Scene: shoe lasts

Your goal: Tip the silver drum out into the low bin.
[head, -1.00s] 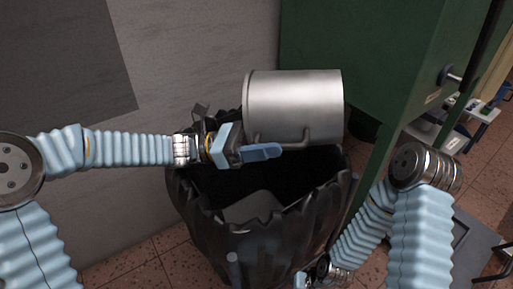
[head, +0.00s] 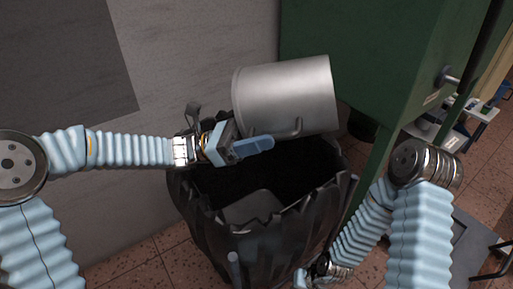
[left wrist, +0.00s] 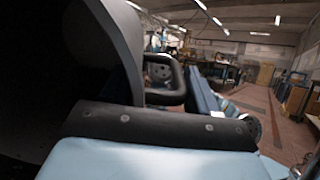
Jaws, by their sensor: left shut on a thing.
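The silver drum (head: 285,97) is on its side in the air, over the back of the low bin, its left end slightly lower in the head view. The bin (head: 290,235) is black with a ragged rim; a pale grey patch shows inside. My left gripper (head: 248,148) is at the drum's lower left side and shut on its handle (head: 292,130); the grip itself is partly hidden. My right gripper (head: 302,278) is low beside the bin, mostly hidden.
A green cabinet (head: 370,60) stands right behind the drum and bin. A grey wall (head: 200,50) is behind on the left. A small shelf (head: 465,130) is at the far right. Brown tiled floor (head: 130,268) is open at the front left.

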